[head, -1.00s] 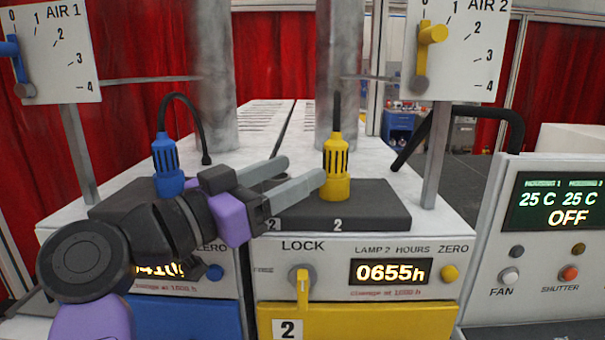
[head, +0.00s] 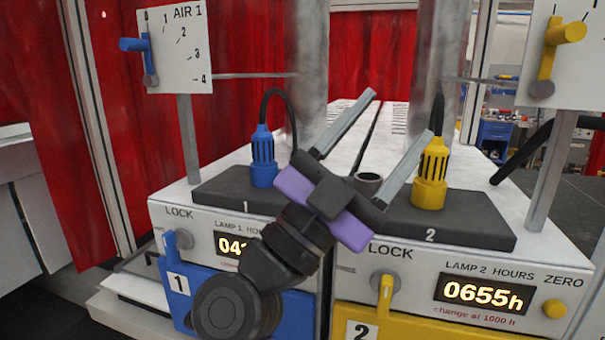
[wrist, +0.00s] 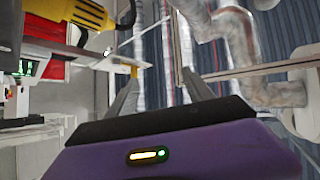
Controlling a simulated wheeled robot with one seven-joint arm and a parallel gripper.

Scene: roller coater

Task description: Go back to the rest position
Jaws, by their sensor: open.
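My gripper (head: 400,115) is open and empty in the head view, its two grey fingers spread and pointing up and to the right. It is in front of the lamp housings, between the blue plug (head: 263,160) and the yellow plug (head: 431,175) in the picture. The right finger ends just left of the yellow plug; I cannot tell the depth gap. Both plugs stand upright on their black blocks, with black cables from their tops. In the wrist view, my gripper (wrist: 160,80) has nothing between its fingers.
A short dark round socket (head: 368,183) shows behind my gripper. The AIR 1 panel (head: 175,45) is at the upper left, and the AIR 2 lever (head: 552,48) is at the upper right. Grey ducts (head: 450,60) rise behind. A yellow part (wrist: 75,12) is at the wrist view's upper left.

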